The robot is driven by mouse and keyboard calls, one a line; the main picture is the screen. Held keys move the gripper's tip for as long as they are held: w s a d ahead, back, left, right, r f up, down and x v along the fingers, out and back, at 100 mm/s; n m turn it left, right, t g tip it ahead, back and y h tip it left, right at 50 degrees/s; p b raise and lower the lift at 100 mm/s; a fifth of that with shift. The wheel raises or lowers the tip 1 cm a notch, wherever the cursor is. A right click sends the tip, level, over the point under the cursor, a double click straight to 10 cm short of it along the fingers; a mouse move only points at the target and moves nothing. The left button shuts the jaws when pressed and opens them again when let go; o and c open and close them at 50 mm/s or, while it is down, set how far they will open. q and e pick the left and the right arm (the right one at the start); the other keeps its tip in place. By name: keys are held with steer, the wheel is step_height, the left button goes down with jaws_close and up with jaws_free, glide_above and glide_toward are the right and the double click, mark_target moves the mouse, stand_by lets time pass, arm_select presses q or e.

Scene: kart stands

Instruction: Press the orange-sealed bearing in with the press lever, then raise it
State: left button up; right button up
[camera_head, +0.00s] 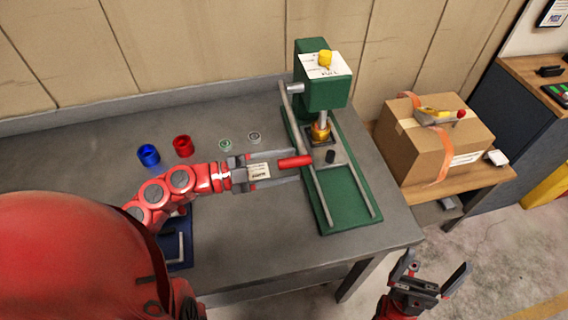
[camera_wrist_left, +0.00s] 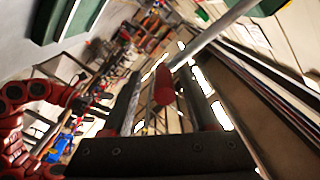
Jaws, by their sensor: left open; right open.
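The green arbor press (camera_head: 322,90) stands at the right end of the grey workbench. A gold-orange part (camera_head: 320,132) sits under its ram; I cannot make out the bearing's seal there. The lever's red grip (camera_head: 295,161) hangs low in front of the press, and it also shows in the left wrist view (camera_wrist_left: 164,86) on a grey rod. My left gripper (camera_head: 292,166) is open, its fingers on either side of the red grip without visible closing on it. My right gripper (camera_head: 436,274) is open and empty, off the bench's front right corner.
A blue ring (camera_head: 148,155), a red ring (camera_head: 183,146) and two small bearings (camera_head: 225,142) (camera_head: 254,136) lie on the bench. A black peg (camera_head: 330,157) stands on the press base. A cardboard box (camera_head: 436,135) sits on a side table at right.

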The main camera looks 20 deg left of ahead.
arm_select(q)
steer(key=p+v, duration=0.3)
steer(key=v, duration=1.4)
steer(key=shift+a+p, duration=0.2)
steer(key=shift+p, duration=0.1)
steer(key=shift+s, duration=0.15)
